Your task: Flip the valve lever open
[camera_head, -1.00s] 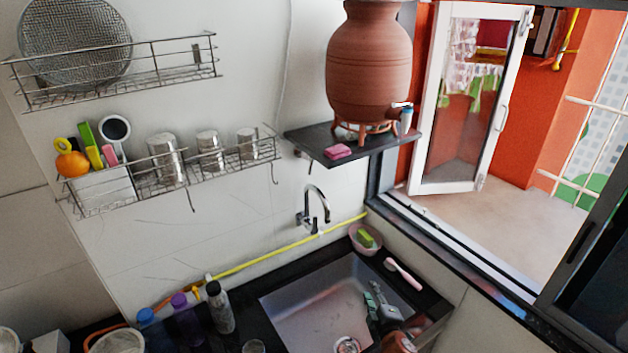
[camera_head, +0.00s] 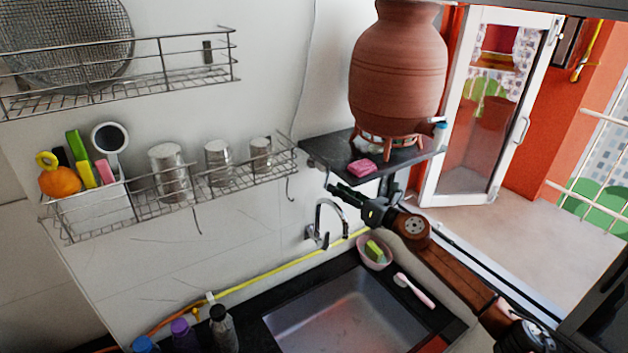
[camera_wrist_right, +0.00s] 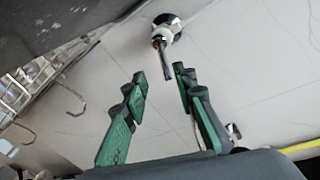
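The clay waterpot (camera_head: 397,75) stands on its small stand on the dark wall shelf (camera_head: 400,158) in the head view. A small white and blue tap fitting (camera_head: 438,128) shows at its lower right side; its lever is too small to make out. My right gripper (camera_head: 337,190) is below the shelf's front edge, apart from the pot. In the right wrist view its green-padded fingers (camera_wrist_right: 160,76) are apart with nothing between them. A shiny metal fitting (camera_wrist_right: 166,38) shows just beyond the fingertips; I cannot tell which one it is. My left gripper is out of view.
A pink sponge (camera_head: 363,169) lies on the shelf. The curved faucet (camera_head: 322,225) and sink (camera_head: 350,310) are below. A wire rack (camera_head: 165,185) with metal cups is left. The open window door (camera_head: 490,110) is right. A yellow hose (camera_head: 270,270) runs along the wall.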

